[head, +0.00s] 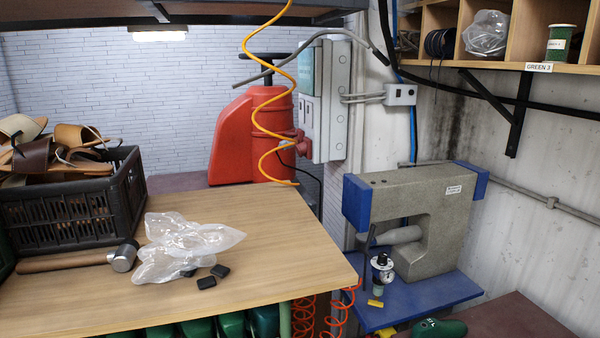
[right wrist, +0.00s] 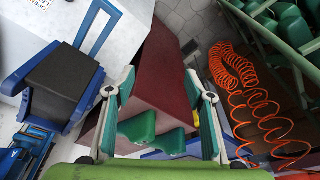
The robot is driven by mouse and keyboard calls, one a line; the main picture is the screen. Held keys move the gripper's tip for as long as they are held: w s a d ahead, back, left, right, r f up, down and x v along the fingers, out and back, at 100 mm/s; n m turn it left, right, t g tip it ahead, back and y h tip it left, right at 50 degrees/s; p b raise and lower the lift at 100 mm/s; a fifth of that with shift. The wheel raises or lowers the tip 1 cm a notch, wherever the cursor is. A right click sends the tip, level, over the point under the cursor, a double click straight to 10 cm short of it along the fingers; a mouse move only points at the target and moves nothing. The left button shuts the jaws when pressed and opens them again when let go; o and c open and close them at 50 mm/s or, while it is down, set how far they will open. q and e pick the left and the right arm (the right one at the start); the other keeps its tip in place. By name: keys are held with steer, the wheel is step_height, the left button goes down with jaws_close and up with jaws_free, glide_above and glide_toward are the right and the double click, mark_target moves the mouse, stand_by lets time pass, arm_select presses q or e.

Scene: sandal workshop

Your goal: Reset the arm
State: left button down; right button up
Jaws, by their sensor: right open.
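My right gripper (right wrist: 160,78) shows in the right wrist view with its two fingers spread apart. Nothing is held between the fingertips. Beyond the fingers lie a dark red surface (right wrist: 160,75) and green shoe-last-like pieces (right wrist: 172,141), which show in the gap between the fingers. I cannot tell how far below the fingers they are. Neither gripper shows in the head view, and my left gripper is in no view.
A wooden table (head: 270,245) holds a black crate (head: 85,210) of sandals, a hammer (head: 122,256) and plastic bags (head: 180,240). A grey-blue machine (head: 425,200) stands right. Orange coiled hose (right wrist: 250,90) hangs near my right gripper. A black-padded blue stand (right wrist: 62,85) is left of it.

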steer(key=s+a+n+y, duration=0.2)
steer(key=s+a+n, duration=0.3)
steer(key=s+a, duration=0.1)
steer(key=s+d+n+t, duration=0.1)
steer(key=s+d+n, duration=0.1)
steer(key=s+n, duration=0.35)
steer(key=s+f+m+g+b, duration=0.1)
steer(key=s+f+b, duration=0.15)
steer(key=f, duration=1.35)
steer(key=s+f+m+b, duration=0.1)
steer(key=f+b, duration=0.3)
steer(key=f, duration=1.2)
arm_select(q)
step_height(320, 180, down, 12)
steer(key=b, duration=0.5)
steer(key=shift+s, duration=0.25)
arm_select(e)
steer(key=s+d+f, duration=0.1)
steer(key=s+f, duration=0.7)
steer(key=f, duration=0.2)
steer(key=s+d+f+g, duration=0.1)
steer(key=s+d+f, duration=0.1)
steer(key=s+f, duration=0.6)
step_height(320, 180, down, 4)
steer(key=shift+s+d+r+n+h, duration=0.15)
steer(key=shift+s+r+n+h, duration=0.1)
steer(key=shift+s+n+h, duration=0.1)
